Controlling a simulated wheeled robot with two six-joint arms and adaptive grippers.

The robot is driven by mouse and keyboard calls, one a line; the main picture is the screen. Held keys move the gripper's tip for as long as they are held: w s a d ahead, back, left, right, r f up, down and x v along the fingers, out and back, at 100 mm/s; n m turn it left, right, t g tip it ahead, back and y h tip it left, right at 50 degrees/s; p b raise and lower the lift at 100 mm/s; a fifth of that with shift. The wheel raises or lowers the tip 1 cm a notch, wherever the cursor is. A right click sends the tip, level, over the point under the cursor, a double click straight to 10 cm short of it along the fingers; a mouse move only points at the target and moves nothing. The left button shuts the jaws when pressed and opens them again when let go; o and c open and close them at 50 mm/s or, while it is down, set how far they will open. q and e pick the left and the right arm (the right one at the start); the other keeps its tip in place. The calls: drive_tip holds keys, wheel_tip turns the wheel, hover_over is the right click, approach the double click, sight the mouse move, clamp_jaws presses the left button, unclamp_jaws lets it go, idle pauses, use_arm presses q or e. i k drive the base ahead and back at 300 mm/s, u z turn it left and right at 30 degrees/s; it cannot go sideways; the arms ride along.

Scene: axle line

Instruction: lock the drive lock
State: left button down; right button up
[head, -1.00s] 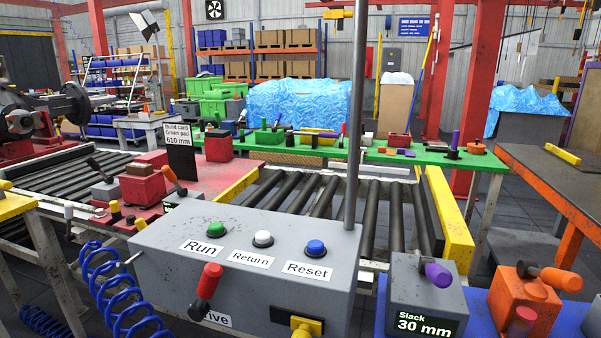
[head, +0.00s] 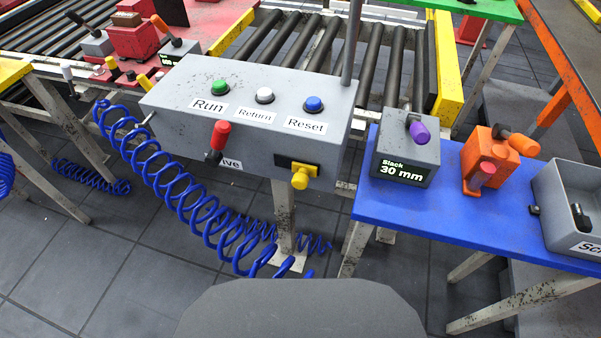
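The grey control box (head: 180,104) stands in the upper middle of the head view, with green, white and blue buttons labelled Run, Return and Reset. On its front face is a red-handled lever (head: 220,135), its red grip up and its dark end lower. A label partly hidden behind it reads "ive". To its right on the same face, a yellow knob (head: 299,179) sits on a black and yellow plate. I cannot tell from the labels which part is the drive lock. Neither of my grippers is in view.
A coiled blue hose (head: 190,200) hangs before the control box. Rollers (head: 290,45) lie behind it. Floor shows at left.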

sight(300, 179)
drive_tip(key=z, duration=0.65)
drive_tip(key=k, duration=0.8)
drive_tip(key=u, duration=0.6)
drive_tip(key=i, duration=0.5)
drive_tip(key=z, duration=0.05)
